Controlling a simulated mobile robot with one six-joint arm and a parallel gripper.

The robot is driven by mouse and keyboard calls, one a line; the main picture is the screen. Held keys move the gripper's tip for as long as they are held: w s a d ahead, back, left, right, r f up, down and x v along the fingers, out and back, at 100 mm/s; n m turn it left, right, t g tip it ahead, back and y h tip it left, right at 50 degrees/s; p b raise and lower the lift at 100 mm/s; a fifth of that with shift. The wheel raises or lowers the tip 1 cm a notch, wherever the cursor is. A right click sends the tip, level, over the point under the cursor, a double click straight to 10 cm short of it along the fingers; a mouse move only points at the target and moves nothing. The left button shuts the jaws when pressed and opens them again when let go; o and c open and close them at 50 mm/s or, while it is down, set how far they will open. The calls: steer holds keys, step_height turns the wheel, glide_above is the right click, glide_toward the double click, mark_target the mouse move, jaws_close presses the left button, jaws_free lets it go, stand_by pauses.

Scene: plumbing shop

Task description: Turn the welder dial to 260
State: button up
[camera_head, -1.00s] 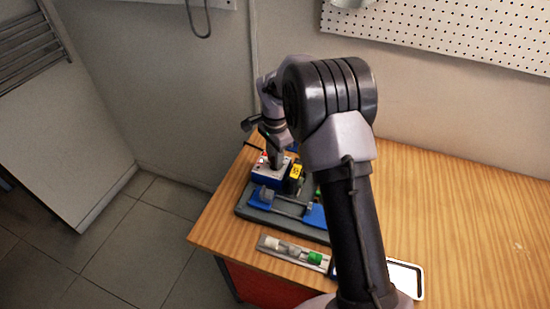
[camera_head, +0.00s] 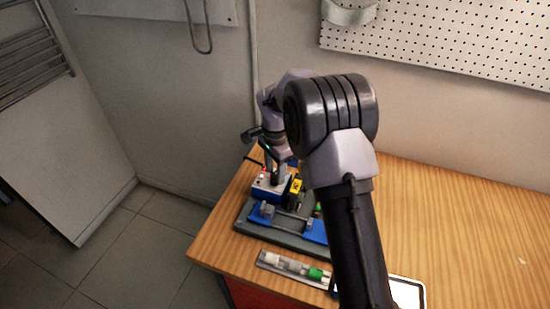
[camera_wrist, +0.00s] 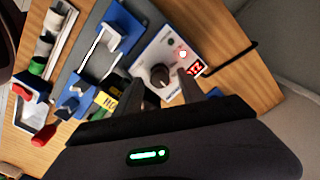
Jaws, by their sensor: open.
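The welder control box (camera_head: 268,190) stands at the left end of the wooden bench, with a white top and blue sides. In the wrist view its white top (camera_wrist: 146,63) carries a dark round dial (camera_wrist: 160,76), a red light and a small red display (camera_wrist: 195,69). The display is tilted and partly cut by a finger; I cannot read its digits surely. My gripper (camera_wrist: 162,80) is open, its two fingers on either side of the dial. I cannot tell whether they touch it. In the head view my gripper (camera_head: 274,176) is over the box, partly hidden by my arm.
A grey and blue welding jig (camera_head: 262,215) with a yellow label sits beside the box. A tray of pipe fittings (camera_head: 290,266) and a white-screened tablet (camera_head: 407,292) lie in front. The bench's right side is clear. A black cable (camera_wrist: 236,60) passes beside the box.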

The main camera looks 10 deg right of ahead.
mark_target(275, 175)
step_height(275, 175, up, 16)
steer(key=p, duration=0.4)
steer(key=shift+r, duration=0.25)
